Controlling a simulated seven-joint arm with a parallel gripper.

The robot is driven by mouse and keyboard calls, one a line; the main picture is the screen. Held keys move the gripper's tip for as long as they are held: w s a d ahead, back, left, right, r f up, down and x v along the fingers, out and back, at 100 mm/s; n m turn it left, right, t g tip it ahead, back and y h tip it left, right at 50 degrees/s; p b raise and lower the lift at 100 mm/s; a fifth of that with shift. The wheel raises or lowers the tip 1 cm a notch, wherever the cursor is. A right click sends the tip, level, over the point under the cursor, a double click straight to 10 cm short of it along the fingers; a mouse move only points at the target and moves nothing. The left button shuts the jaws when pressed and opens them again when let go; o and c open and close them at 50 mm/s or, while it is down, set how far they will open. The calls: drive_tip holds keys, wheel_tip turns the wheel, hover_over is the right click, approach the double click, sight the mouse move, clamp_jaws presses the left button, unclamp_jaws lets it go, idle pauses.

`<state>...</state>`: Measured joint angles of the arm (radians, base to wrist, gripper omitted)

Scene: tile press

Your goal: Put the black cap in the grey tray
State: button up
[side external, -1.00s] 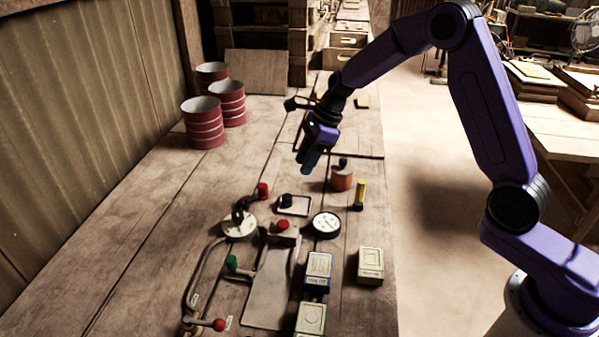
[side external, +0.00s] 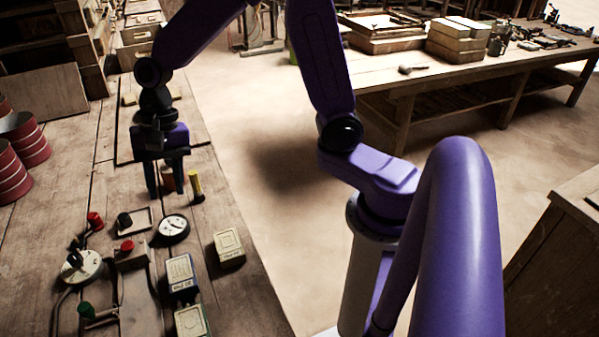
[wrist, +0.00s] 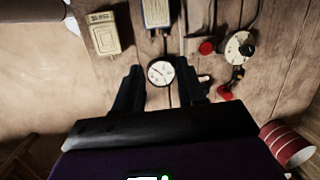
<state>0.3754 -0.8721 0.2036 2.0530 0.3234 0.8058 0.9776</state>
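A small black cap (side external: 124,220) shows at the left end of a shallow, light-floored, dark-rimmed tray (side external: 142,215) in the side view. I cannot tell whether it lies inside the rim. My gripper (side external: 166,191) points down beyond the tray, its two fingers apart. A brown pot (side external: 168,181) shows between the fingers; its top is hidden, and I cannot tell whether the fingers surround it or stand before it. In the wrist view my gripper (wrist: 160,88) is open, with no held object visible. The tray is mostly hidden there by the right finger.
A round gauge (side external: 173,228), a yellow cylinder (side external: 195,185) and a red knob (side external: 95,220) stand near the tray. Labelled boxes (side external: 229,246) and a dial (side external: 82,266) lie nearer the camera. Red drums (side external: 24,138) stand at left. The bench's right edge is close.

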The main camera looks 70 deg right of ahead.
drive_tip(key=s+d+n+h, duration=0.1)
drive_tip(key=s+d+n, duration=0.2)
drive_tip(key=s+n, duration=0.4)
drive_tip(key=s+d+r+n, duration=0.1)
drive_tip(key=s+d+n, duration=0.2)
drive_tip(key=s+n, duration=0.3)
drive_tip(key=s+d+n+h, duration=0.1)
drive_tip(key=s+d+n, duration=0.2)
drive_tip(key=s+n, duration=0.4)
drive_tip(key=s, duration=0.3)
drive_tip(key=shift+d+r+n+h, duration=0.2)
drive_tip(key=shift+d+n+h, duration=0.05)
drive_tip(key=shift+n+h, duration=0.05)
